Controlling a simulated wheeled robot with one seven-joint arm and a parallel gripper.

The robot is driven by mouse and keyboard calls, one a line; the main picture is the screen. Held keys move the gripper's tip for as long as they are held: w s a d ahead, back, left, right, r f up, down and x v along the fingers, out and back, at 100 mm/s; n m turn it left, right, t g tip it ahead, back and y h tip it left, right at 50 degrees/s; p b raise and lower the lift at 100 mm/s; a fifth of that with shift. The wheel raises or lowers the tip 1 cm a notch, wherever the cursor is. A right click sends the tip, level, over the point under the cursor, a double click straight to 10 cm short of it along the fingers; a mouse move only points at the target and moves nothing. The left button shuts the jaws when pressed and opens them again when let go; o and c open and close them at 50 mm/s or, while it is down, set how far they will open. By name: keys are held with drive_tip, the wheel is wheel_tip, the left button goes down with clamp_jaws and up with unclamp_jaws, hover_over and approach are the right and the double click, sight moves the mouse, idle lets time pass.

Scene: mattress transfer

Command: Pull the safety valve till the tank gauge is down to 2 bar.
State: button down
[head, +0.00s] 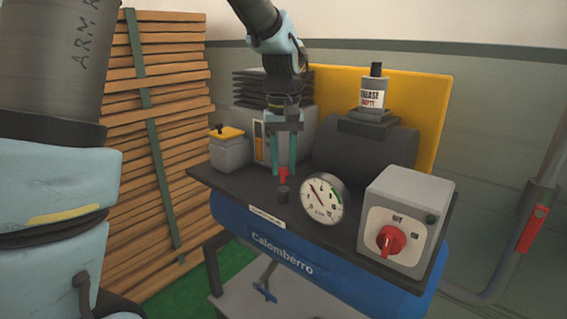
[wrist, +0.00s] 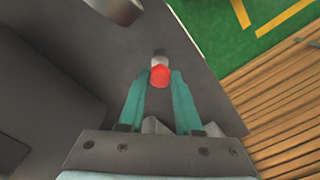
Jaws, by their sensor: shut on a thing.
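The safety valve (head: 284,193) is a small dark post with a red top. It stands on the black top plate of the blue tank (head: 310,265), left of the gauge. My gripper (head: 283,172) comes down from above and is shut on the valve's red top. In the wrist view the red top (wrist: 160,77) lies between the two teal fingertips (wrist: 160,72). The needle points to the upper left. Its numbers are too small to read.
A grey switch box (head: 405,225) with a red knob (head: 391,240) stands right of the gauge. A motor (head: 366,150) with a grease can (head: 373,93) is behind. A yellow-lidded box (head: 229,150) is at left. Stacked planks (head: 160,120) stand further left. A red-handled pipe (head: 530,228) is at right.

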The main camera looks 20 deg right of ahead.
sight(283, 169)
drive_tip(key=c, duration=0.6)
unclamp_jaws()
wheel_tip(283, 169, up, 11)
drive_tip(key=shift+f, duration=0.15)
